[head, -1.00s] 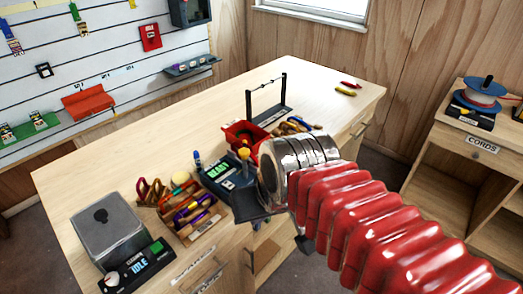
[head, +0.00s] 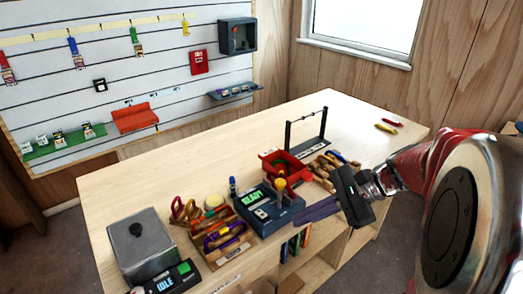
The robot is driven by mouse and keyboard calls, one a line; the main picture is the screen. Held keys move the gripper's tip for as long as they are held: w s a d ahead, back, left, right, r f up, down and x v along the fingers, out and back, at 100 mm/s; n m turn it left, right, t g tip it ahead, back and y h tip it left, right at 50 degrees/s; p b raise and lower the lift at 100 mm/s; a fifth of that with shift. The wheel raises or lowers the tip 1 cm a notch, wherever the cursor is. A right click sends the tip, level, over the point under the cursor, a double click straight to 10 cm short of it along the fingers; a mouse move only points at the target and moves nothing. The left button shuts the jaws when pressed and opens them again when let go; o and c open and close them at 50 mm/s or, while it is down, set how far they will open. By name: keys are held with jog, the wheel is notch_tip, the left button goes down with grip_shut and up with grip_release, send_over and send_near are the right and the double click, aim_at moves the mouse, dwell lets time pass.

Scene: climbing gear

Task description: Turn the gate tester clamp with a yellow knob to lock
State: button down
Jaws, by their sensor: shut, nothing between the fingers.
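The gate tester (head: 268,210) is a dark blue box near the front edge of the workbench, with a green screen that seems to read READY. Its yellow knob (head: 281,184) stands upright at the right end of the box. A blue-topped post (head: 232,186) stands at its left end. My gripper (head: 305,213) is just right of the tester, its dark fingers shut and pointing left toward the box. They look apart from the knob; whether they touch the box's side I cannot tell. The clamp's detail is too small to make out.
A wooden tray (head: 222,238) of carabiners lies left of the tester. A red bin (head: 283,166) and another tray of gear (head: 330,168) are behind and right. A grey box (head: 143,246) with an IDLE unit (head: 172,281) stands front left. The bench's back left is clear.

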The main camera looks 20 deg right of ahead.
aim_at(280, 189)
jog(key=w+d+m+t+y, duration=0.1)
jog(key=w+d+m+t, duration=0.1)
jog(key=d, duration=0.5)
jog(key=w+d+r+m+t+y, duration=0.1)
jog(key=w+d+m+t, duration=0.1)
jog(key=d+m+t, duration=0.2)
jog(key=d+m, duration=0.2)
jog(key=d, duration=0.1)
jog(key=shift+d+r+t+y, duration=0.2)
jog(key=shift+r+t+y, duration=0.1)
jog(key=shift+y, duration=0.1)
jog(key=x, duration=1.4)
jog(key=shift+f, duration=0.2)
